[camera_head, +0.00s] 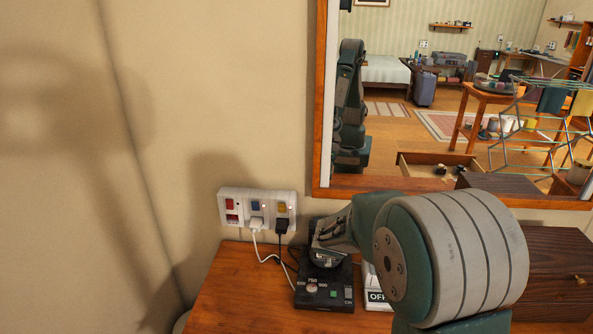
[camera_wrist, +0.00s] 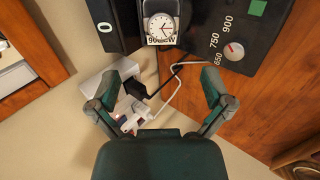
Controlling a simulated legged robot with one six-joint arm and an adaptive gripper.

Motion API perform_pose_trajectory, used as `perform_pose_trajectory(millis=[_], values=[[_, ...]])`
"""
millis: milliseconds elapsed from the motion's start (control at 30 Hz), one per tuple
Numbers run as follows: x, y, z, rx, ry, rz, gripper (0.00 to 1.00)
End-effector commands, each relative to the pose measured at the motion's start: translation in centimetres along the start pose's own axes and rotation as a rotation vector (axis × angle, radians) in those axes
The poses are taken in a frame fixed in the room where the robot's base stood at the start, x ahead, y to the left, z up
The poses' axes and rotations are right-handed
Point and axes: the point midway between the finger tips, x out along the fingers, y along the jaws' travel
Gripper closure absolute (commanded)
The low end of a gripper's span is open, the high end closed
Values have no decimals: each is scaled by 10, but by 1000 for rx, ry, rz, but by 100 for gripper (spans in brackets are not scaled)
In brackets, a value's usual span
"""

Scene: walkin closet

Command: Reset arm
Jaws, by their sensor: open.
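My gripper shows in the wrist view (camera_wrist: 168,78) with its two green-grey fingers spread apart and nothing held between them. In the head view, my arm's large grey and green link hides much of the right side, and the wrist end hangs over a black control box (camera_head: 322,296) on the wooden top. The box has a knob, numbers and a green button; it also shows at the upper right of the wrist view (camera_wrist: 243,38). I cannot tell the exact gap between the fingers and the box.
A wall socket panel (camera_head: 259,208) holds a white plug and a black plug with cables. A white card reading OFF (camera_head: 376,299) is partly hidden. A dark wooden drawer box (camera_head: 553,262) stands at right. A wood-framed mirror (camera_head: 323,100) reflects the room. The wooden top (camera_head: 232,290) is clear at left.

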Motion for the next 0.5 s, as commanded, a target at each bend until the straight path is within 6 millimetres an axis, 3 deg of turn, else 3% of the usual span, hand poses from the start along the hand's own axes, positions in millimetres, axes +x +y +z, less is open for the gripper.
perform_pose_trajectory(millis=[300,500], values=[[-72,14,34,266,-83,40,0],[-123,7,57,474,-130,43,0]])
